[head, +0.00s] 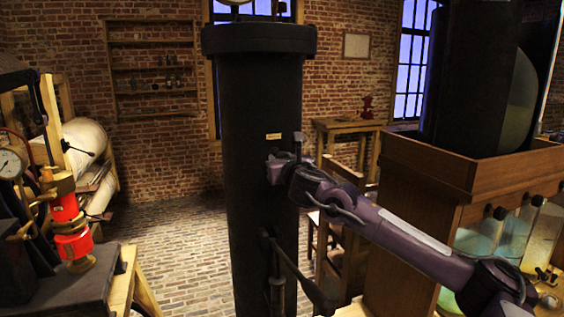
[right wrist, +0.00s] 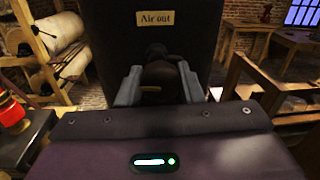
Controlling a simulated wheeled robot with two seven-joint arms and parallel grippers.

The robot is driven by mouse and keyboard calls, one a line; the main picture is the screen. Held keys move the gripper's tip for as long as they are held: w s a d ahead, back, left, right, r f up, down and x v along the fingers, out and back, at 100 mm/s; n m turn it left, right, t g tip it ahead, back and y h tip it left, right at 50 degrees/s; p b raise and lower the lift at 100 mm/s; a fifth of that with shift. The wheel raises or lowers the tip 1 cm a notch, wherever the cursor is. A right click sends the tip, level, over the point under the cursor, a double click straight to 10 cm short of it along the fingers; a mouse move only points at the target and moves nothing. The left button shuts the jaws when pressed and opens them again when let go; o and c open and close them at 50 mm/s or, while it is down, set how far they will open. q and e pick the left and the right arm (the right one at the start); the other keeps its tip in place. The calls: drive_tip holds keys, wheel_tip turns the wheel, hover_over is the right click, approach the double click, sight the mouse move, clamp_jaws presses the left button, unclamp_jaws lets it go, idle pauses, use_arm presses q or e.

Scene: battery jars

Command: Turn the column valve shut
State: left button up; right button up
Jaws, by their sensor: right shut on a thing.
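The dark column (head: 262,100) stands upright in the middle of the head view. It carries a small pale label (head: 273,136), which reads "Air out" in the right wrist view (right wrist: 157,18). My right gripper (head: 278,165) is at the column just below that label. In the right wrist view its two grey fingers (right wrist: 158,86) are shut on a dark valve handle (right wrist: 156,72) between them. A small brass-coloured piece shows between the fingers. The handle's exact angle is too dark to tell. My left gripper is out of view.
A wooden case (head: 420,165) with glass jars stands at right. A bench with a red device (head: 70,225) and a gauge (head: 10,163) is at left. Brick floor lies open between.

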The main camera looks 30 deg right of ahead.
drive_tip(key=m+b, duration=0.1)
drive_tip(key=m, duration=0.2)
drive_tip(key=shift+f, duration=0.1)
drive_tip(key=m, duration=0.2)
drive_tip(key=m+b, duration=0.1)
drive_tip(key=m, duration=0.1)
drive_tip(key=shift+a+m+g+y, duration=0.1)
drive_tip(key=shift+m+g+y, duration=0.2)
drive_tip(key=m, duration=0.4)
drive_tip(key=shift+y, duration=0.3)
drive_tip(key=m, duration=0.4)
drive_tip(key=shift+m, duration=0.3)
drive_tip(key=o, duration=1)
drive_tip(key=shift+r, duration=0.2)
drive_tip(key=shift+s+y+b, duration=0.15)
drive_tip(key=shift+y+b, duration=0.15)
